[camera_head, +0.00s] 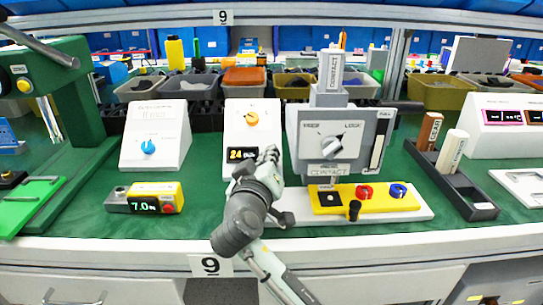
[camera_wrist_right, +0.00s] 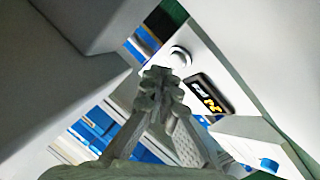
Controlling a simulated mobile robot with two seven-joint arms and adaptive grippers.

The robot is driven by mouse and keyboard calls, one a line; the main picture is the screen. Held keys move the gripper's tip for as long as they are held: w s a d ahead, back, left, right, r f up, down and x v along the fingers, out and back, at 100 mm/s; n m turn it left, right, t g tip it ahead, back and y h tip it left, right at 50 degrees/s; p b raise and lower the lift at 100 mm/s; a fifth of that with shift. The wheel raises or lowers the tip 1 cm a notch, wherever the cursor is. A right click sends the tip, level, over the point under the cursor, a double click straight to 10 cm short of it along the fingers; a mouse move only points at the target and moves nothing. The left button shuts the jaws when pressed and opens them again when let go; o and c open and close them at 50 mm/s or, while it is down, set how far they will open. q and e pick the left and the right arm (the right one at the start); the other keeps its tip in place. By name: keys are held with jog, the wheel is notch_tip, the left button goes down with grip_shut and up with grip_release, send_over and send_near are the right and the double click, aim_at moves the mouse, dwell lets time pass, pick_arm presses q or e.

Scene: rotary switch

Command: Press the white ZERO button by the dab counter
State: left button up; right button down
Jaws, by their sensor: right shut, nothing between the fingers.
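The dab counter is a black display with yellow digits reading 24 (camera_head: 242,154), low on the front of a white panel box with an orange knob. The display also shows in the right wrist view (camera_wrist_right: 211,94). A round white button (camera_wrist_right: 180,57) sits beside it on the same white face. In the head view the button is hidden behind my right gripper (camera_head: 270,155), which is just right of the display. In the right wrist view the shut, empty fingertips (camera_wrist_right: 160,78) appear close to the button; I cannot tell whether they touch it. My left gripper is not in view.
A grey machine with a dial (camera_head: 331,143) and CONTACT labels stands close on the right, above a yellow plate (camera_head: 384,199) with red and blue knobs. A white box with a blue knob (camera_head: 148,147) stands left. A yellow-grey meter (camera_head: 145,198) lies front left.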

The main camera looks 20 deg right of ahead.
jog(key=shift+w+d+f, duration=0.1)
jog(key=shift+d+f, duration=0.05)
jog(key=shift+f, duration=0.8)
jog(key=shift+s+r+p, duration=0.35)
jog(key=shift+r+p, duration=0.2)
jog(key=shift+p, duration=0.2)
jog(key=shift+s+a+r+p, duration=0.2)
jog(key=shift+s+r+p, duration=0.2)
jog(key=shift+r, duration=0.2)
jog(key=shift+s+a+r+p, duration=0.15)
jog(key=shift+s+r+p, duration=0.15)
jog(key=shift+s+r, duration=0.2)
jog(key=shift+s+a+r, duration=0.1)
jog(key=shift+s+r, duration=0.05)
jog(key=shift+r, duration=0.2)
jog(key=shift+r, duration=0.1)
